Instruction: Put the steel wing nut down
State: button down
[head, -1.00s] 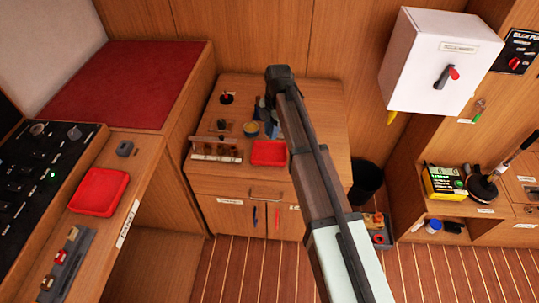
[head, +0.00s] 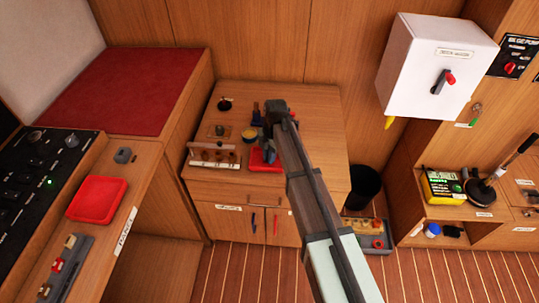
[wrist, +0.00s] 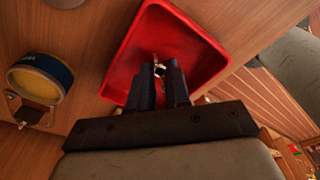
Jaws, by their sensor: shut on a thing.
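My gripper (wrist: 160,80) is shut on the steel wing nut (wrist: 159,68), a small shiny piece between the fingertips in the wrist view. Behind the nut is the inside of a red tray (wrist: 197,40); I cannot tell how high above its floor the nut is. In the head view my gripper (head: 268,155) is over the red tray (head: 256,166) on the wooden cabinet top (head: 310,110). The arm and gripper hide most of that tray and the nut there.
A rack (head: 212,157) is at the cabinet's front left. Another red tray (head: 97,198) lies on the left counter. A black bin (head: 364,185) stands right of the cabinet. The cabinet top's back right is clear.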

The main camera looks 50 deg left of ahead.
jog(key=shift+f, duration=0.15)
jog(key=c, duration=1.1)
grip_release()
jog(key=shift+r, duration=0.2)
jog(key=r, duration=0.4)
jog(key=w+r, duration=0.1)
jog(key=r, duration=0.7)
jog(key=shift+w, duration=0.25)
